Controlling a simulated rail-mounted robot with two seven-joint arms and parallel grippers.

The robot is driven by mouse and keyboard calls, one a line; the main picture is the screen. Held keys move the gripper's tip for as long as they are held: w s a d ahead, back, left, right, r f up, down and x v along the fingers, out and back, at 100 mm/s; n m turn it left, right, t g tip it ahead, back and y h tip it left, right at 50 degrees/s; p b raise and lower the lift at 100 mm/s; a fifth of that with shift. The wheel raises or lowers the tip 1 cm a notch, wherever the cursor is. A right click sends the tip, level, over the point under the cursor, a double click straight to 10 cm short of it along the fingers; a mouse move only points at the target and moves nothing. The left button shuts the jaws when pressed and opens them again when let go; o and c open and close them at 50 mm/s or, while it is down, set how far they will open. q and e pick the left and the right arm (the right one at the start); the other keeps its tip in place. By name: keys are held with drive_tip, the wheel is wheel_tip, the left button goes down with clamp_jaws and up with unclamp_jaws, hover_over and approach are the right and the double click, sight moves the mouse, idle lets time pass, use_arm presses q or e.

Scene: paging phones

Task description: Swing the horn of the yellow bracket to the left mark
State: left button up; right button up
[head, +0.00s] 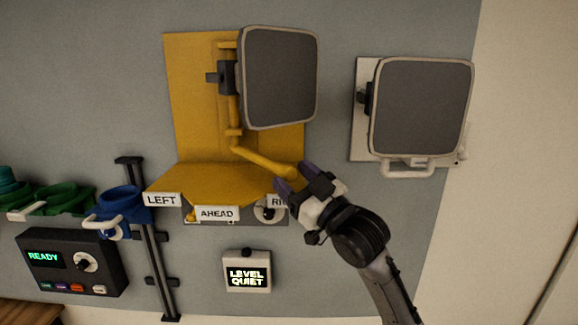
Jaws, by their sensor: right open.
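The yellow bracket (188,95) is fixed to the grey wall. Its horn (279,78), a dark square face with a pale rim, sits on a yellow upright post and faces out towards the right side of the bracket. A yellow lever (262,160) runs from the post's foot down and right. The left mark (162,200) is a white LEFT plate on the bracket's front edge. My right gripper (296,178) is open at the lever's outer end, its purple fingertips on either side of it; contact cannot be told. My left gripper is not in view.
The AHEAD plate (217,214) and the partly hidden RIGHT plate (277,201) also line the shelf edge. A second horn (421,106) on a white bracket hangs at right.

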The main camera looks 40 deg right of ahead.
drive_tip(key=shift+x, duration=0.85)
clamp_jaws()
